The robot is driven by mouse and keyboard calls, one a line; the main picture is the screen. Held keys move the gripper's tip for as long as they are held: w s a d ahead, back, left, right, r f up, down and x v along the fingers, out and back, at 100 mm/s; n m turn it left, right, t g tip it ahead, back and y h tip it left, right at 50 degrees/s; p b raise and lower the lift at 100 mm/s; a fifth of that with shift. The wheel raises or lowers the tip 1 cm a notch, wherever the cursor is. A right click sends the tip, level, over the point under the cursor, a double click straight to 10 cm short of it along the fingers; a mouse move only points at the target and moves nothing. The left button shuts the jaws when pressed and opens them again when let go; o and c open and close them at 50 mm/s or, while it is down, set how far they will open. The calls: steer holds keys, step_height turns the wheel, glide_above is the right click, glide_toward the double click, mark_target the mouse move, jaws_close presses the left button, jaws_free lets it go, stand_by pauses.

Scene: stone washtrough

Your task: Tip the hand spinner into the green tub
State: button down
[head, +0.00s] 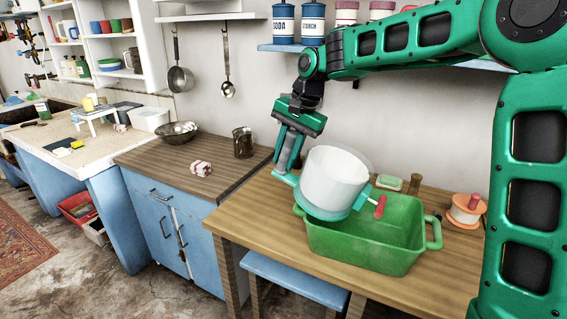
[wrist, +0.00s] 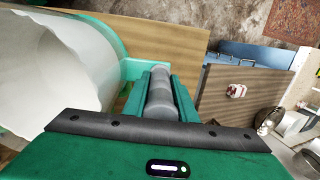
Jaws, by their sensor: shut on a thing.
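The hand spinner (head: 335,178) is a white drum in a teal base with a red crank knob. I hold it above the left part of the green tub (head: 375,245), tilted a little, its rim facing up. In the wrist view the spinner's white drum (wrist: 55,70) fills the left side. My gripper (head: 288,160) is shut on the spinner's grey upright handle, left of the drum; the handle also shows between my fingers (wrist: 158,92) in the wrist view. The tub stands on the wooden table.
Left, a counter (head: 180,155) holds a metal mug (head: 242,142), a bowl (head: 177,132) and a striped bundle (head: 201,168).

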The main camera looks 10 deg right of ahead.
mark_target(296, 135)
steer(key=shift+r+y, duration=0.4)
steer(key=shift+r, duration=0.3)
steer(key=shift+d, duration=0.1)
steer(key=shift+s+d+r+t, duration=0.1)
steer(key=shift+d+r+t, duration=0.15)
steer(key=shift+r, duration=0.2)
steer(key=shift+s+d+r+t+y, duration=0.1)
steer(key=shift+r+t+y, duration=0.1)
steer(key=shift+r+y, duration=0.3)
steer(key=shift+s+d+r+t+y, duration=0.1)
steer(key=shift+r+t+y, duration=0.05)
steer(key=shift+r+y, duration=0.35)
steer(key=shift+d+r, duration=0.1)
steer(key=shift+s+d+r+t+y, duration=0.25)
steer(key=shift+d+r+y, duration=0.15)
steer(key=shift+r, duration=0.2)
steer(key=shift+s+d+r+t+y, duration=0.25)
steer(key=shift+d+r+y, duration=0.15)
steer(key=shift+r, duration=0.15)
stand_by(0.4)
